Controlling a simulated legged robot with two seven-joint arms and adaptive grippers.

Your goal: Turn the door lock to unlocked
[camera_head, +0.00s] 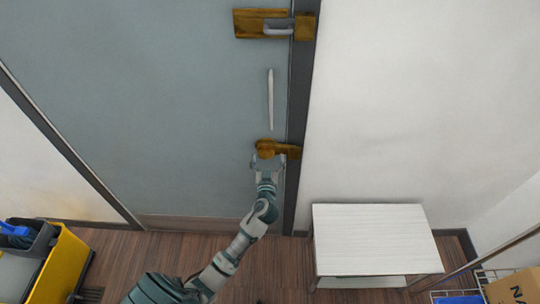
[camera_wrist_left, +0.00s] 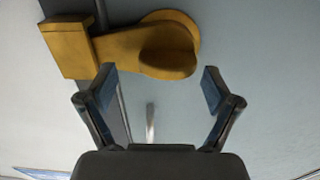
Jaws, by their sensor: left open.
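The grey-blue door (camera_head: 150,100) stands shut in front of me. A brass-coloured door lock (camera_head: 267,148) with a rounded knob sits on the door's right edge, below the white bar handle (camera_head: 270,100). My left gripper (camera_head: 267,163) is just below the lock, open and empty. In the left wrist view the lock (camera_wrist_left: 155,50) lies just beyond the fingertips, with its knob roughly between and ahead of the two fingers of the gripper (camera_wrist_left: 157,82). I see no clear contact. My right gripper is not in view.
A brass latch (camera_head: 262,24) with a grey loop is higher on the door edge. A white table (camera_head: 370,240) stands at the lower right by the wall. A yellow cart (camera_head: 62,265) is at the lower left. A cardboard box (camera_head: 512,288) is at the bottom right corner.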

